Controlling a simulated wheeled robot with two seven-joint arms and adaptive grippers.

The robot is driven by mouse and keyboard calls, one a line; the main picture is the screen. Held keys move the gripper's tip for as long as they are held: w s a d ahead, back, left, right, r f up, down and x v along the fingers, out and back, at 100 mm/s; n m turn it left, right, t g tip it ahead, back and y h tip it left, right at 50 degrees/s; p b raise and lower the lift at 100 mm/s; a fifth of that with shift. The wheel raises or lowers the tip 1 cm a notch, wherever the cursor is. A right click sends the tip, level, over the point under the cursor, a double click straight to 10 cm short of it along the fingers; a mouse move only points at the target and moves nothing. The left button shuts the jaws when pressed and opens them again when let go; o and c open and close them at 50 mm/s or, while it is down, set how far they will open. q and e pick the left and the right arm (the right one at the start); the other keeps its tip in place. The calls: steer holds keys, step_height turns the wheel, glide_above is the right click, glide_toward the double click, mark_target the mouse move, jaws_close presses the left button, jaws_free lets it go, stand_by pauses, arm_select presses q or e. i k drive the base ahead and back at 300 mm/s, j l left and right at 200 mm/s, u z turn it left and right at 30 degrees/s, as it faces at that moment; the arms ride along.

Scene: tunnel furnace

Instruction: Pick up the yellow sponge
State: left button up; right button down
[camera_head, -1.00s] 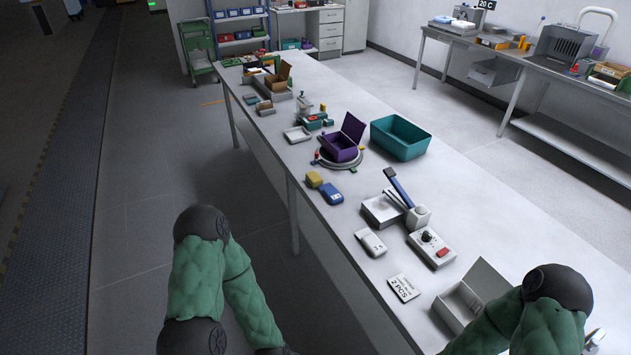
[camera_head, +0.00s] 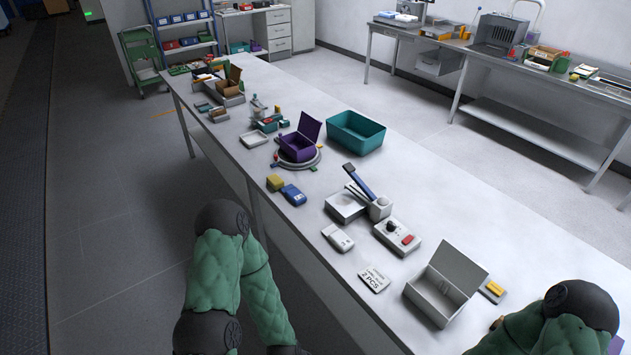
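A small yellow block, which looks like the sponge (camera_head: 275,183), lies near the left edge of the long white table (camera_head: 420,195). It sits beside a blue box-like item (camera_head: 293,195), close to it on its upper left. My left arm shows at the bottom middle, beside the table, and my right arm shows at the bottom right, over the table's near end. Both grippers are out of the picture. Nothing covers the yellow block.
A purple open box (camera_head: 298,147) on a round stand and a teal bin (camera_head: 356,133) stand beyond the sponge. A white device with a blue lever (camera_head: 358,182), a control box (camera_head: 396,236) and an open grey box (camera_head: 443,287) stand nearer. Floor left of the table is clear.

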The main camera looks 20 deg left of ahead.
mark_target(273, 180)
steer(key=i+j+z, duration=0.1)
steer(key=j+z, duration=1.1)
steer(key=z, duration=0.2)
steer(key=j+z, duration=0.45)
steer(key=k+l, duration=0.05)
